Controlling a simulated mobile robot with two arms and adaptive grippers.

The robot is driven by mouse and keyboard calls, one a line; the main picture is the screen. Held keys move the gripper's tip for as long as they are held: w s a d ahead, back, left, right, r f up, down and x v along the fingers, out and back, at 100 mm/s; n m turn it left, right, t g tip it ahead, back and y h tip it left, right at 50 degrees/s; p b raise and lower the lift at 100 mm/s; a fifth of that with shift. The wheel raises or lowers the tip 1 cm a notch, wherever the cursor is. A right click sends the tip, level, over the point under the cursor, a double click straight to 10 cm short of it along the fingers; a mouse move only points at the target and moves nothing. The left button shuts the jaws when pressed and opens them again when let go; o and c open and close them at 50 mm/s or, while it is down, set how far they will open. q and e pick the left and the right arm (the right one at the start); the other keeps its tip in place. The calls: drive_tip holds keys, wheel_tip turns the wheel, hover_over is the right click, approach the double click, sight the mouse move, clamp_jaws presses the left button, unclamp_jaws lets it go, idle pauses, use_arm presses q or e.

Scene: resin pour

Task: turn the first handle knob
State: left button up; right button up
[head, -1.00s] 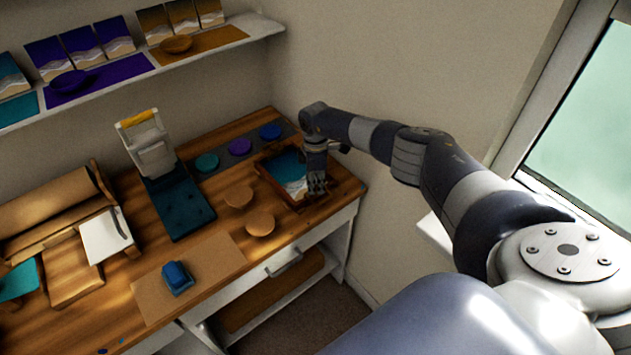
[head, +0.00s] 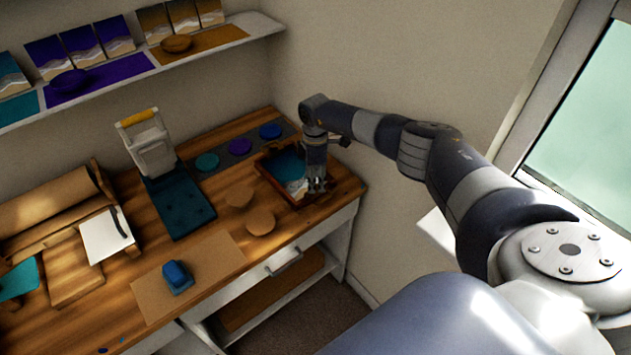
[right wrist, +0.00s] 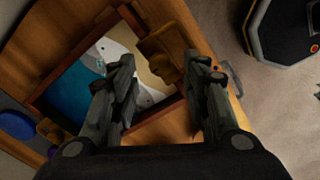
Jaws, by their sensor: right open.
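A dark-framed wooden tray (head: 267,176) with a blue, white and sand-coloured surface lies at the right end of the bench. It also shows in the right wrist view (right wrist: 48,103). A lumpy brown wooden piece (right wrist: 166,50), which looks like a handle knob, sits on the tray's near side. My right gripper (head: 317,187) is over that side of the tray, pointing down. In the right wrist view my right gripper (right wrist: 168,82) is open, with one finger on each side of the brown piece. I cannot tell whether they touch. My left gripper is out of view.
Two round wooden discs (head: 260,222) lie left of the tray. Coloured pots (head: 240,147) stand behind it. A metal drawer handle (head: 285,263) projects from the bench front below. A blue block (head: 176,277) lies on a brown mat. The wall is close behind.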

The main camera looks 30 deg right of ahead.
wheel_tip(320, 180, up, 10)
idle(0.3)
idle(0.4)
